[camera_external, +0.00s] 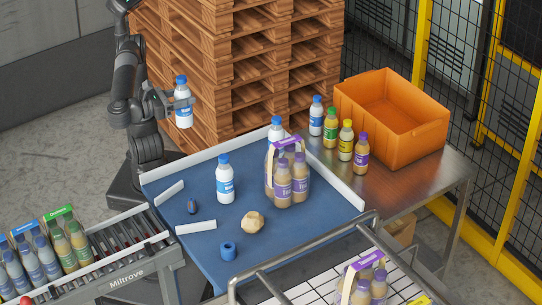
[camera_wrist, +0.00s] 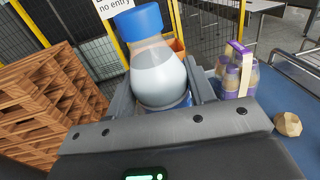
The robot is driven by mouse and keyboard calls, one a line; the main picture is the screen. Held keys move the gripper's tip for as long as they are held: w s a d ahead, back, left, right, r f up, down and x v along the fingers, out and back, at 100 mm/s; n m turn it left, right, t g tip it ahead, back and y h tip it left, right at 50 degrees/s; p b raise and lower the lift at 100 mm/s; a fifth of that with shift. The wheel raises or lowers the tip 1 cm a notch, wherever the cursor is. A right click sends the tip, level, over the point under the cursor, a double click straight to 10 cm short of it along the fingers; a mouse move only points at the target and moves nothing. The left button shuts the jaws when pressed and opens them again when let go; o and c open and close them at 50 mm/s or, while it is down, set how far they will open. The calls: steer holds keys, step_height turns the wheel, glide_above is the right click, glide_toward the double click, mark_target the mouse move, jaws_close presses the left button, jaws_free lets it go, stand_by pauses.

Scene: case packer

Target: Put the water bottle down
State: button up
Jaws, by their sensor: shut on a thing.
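My gripper (camera_external: 179,103) is shut on a water bottle (camera_external: 183,108) with a blue cap, white body and blue label. It holds the bottle upright in the air, above and behind the far left edge of the blue table (camera_external: 190,244). In the wrist view, the held water bottle (camera_wrist: 156,66) stands between the two fingers, blue cap up; its lower part is hidden by the gripper. Two similar bottles stand on the table: one near the middle (camera_external: 225,180) and one at the back edge (camera_external: 276,131), partly hidden by a purple-topped multipack (camera_external: 288,178).
A tan lump (camera_external: 252,222), a blue tape roll (camera_external: 228,251) and a small dark object (camera_external: 192,206) lie on the table. White rails edge it. Several bottles and an orange crate (camera_external: 398,127) stand on a metal table at right. Pallets (camera_external: 235,60) rise behind; a conveyor (camera_external: 120,265) is front left.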

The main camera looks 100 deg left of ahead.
steer(key=w+a+n+y, duration=0.1)
steer(key=w+a, duration=1.7)
steer(key=w, duration=0.4)
steer(key=w+a+g, duration=0.1)
steer(key=w+a, duration=0.2)
steer(key=a, duration=1.2)
steer(key=w+a, duration=0.3)
steer(key=a, duration=1.1)
step_height(320, 180, down, 40)
steer(key=shift+w+r+y, duration=0.15)
steer(key=shift+r+y, duration=0.05)
steer(key=shift+y, duration=0.2)
steer(key=shift+f, duration=0.15)
steer(key=o, duration=1.2)
steer(key=shift+c, duration=0.2)
